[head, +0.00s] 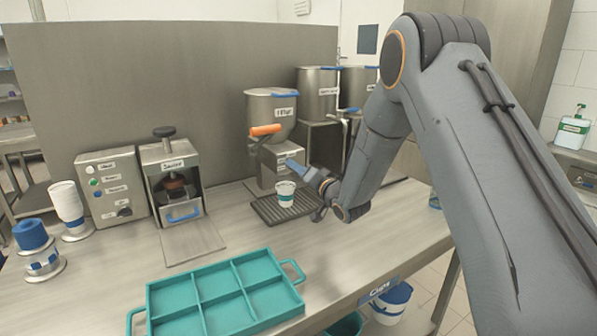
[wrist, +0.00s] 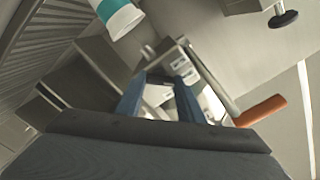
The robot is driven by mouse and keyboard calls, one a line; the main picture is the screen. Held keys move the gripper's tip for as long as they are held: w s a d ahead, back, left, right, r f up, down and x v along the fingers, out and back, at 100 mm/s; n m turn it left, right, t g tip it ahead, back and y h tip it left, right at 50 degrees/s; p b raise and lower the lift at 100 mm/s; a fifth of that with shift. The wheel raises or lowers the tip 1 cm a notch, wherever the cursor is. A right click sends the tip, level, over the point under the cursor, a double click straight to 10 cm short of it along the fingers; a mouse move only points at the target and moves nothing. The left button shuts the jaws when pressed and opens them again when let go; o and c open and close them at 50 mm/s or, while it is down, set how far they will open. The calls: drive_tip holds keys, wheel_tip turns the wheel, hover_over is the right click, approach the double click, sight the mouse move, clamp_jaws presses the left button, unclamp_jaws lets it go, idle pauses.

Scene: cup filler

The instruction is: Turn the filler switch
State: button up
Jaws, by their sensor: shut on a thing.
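The filler is a steel hopper (head: 271,112) on a boxy base (head: 268,165), with an orange handle (head: 266,130) on its left side. The handle also shows at the right in the wrist view (wrist: 262,110). My gripper (head: 289,163) is at the labelled front of the base, right of and below the handle. Its blue fingers (wrist: 160,77) are shut on the small filler switch there, which they mostly hide. A white cup with a green band (head: 285,194) stands upright on the dark drip grate (head: 262,212), just below my gripper; it also shows at the top of the wrist view (wrist: 120,17).
A teal tray with empty compartments (head: 265,277) lies in front on the steel table. A sealer (head: 172,180), a control box (head: 112,188) and stacked cups (head: 68,204) stand at the left. More steel pots (head: 317,95) stand behind the filler. The table's front right is clear.

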drive_tip(key=shift+f, duration=0.1)
idle(0.3)
drive_tip(key=o, duration=1.1)
drive_tip(key=shift+c, duration=0.2)
drive_tip(key=shift+s, duration=0.1)
drive_tip(key=b+v, duration=0.2)
drive_tip(key=v, duration=0.5)
drive_tip(key=shift+s+d, duration=0.25)
drive_tip(key=shift+s, duration=0.05)
drive_tip(key=shift+d, duration=0.1)
